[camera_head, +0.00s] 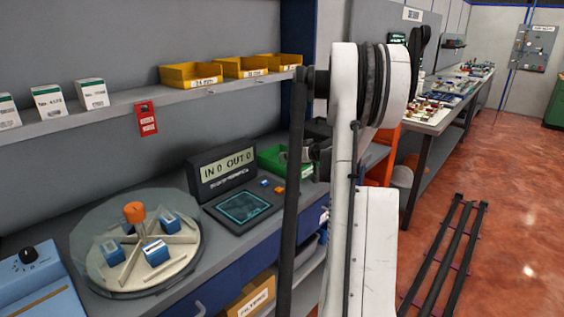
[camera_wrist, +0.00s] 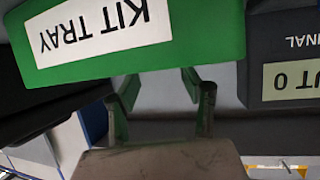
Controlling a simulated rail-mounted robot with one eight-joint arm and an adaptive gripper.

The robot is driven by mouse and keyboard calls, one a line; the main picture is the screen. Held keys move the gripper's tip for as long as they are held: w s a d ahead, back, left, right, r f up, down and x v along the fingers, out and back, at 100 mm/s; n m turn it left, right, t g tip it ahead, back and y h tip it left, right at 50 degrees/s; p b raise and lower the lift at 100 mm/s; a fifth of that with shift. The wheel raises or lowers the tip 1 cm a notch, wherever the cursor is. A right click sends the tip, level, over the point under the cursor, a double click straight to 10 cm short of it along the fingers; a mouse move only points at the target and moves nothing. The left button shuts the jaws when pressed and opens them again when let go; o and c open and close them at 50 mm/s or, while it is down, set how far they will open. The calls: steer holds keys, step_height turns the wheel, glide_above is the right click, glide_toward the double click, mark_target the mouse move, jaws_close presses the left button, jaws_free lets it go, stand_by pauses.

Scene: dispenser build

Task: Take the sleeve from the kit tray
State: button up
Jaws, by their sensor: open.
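The green kit tray (camera_head: 272,160) stands on the bench beside the display terminal, partly behind my arm in the head view. In the wrist view, the tray (camera_wrist: 200,50) appears upside down at the top, with its white "KIT TRAY" label facing the camera. My gripper (camera_wrist: 160,88) is open, with its two fingers apart just in front of the tray wall and nothing seen between them. The sleeve is not seen in either view; the inside of the tray is hidden.
The terminal (camera_head: 228,170) reading "IN 0 OUT 0" stands close to the tray; it also fills the right of the wrist view (camera_wrist: 290,55). A round dispenser (camera_head: 137,250) with blue blocks is at the left. Yellow bins (camera_head: 190,77) line the shelf above.

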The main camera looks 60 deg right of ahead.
steer(key=x, duration=0.5)
steer(key=shift+f, duration=0.35)
steer(key=shift+s, duration=0.1)
steer(key=shift+c, duration=0.2)
jaws_close()
